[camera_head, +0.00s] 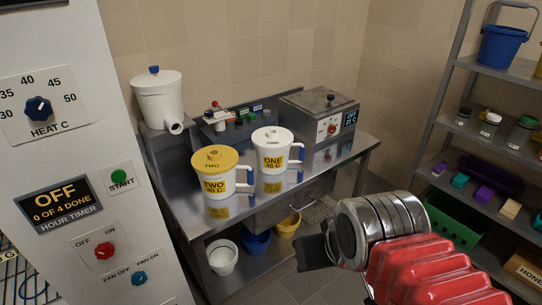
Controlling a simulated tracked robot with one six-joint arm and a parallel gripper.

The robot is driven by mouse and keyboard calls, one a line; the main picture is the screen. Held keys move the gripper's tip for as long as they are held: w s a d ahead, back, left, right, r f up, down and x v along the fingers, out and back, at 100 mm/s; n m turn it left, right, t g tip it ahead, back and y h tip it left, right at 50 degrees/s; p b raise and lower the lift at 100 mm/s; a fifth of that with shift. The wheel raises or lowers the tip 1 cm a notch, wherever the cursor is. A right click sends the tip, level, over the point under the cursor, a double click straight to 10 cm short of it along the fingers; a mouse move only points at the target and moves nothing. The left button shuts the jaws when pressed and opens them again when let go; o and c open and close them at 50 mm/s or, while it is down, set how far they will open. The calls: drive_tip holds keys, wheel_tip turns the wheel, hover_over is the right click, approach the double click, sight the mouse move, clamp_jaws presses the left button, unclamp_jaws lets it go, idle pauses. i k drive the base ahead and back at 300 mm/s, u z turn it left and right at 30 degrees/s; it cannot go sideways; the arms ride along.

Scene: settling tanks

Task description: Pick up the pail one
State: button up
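Pail one (273,153) is a white lidded vessel with a yellow label reading ONE 45 C and a blue-gripped side handle. It stands upright on the steel bench (318,168), beside and right of pail two (216,178), which has a yellow lid and label reading TWO 40 C. The two look close together, with pail two nearer. My gripper (313,250) shows as a dark end at lower centre, in front of the bench and apart from pail one. Its fingers are not clearly visible, so its opening cannot be told.
A white spouted tank (159,98) stands at the back left and a steel bath with display (320,114) at the right. Small buckets (223,257) sit below. A control cabinet (66,130) bounds the left, shelves (478,138) the right. Some bench surface right of pail one is clear.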

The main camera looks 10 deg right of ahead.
sight(269, 161)
drive_tip(key=u, duration=4.35)
drive_tip(key=k, duration=1.1)
drive_tip(key=u, duration=0.05)
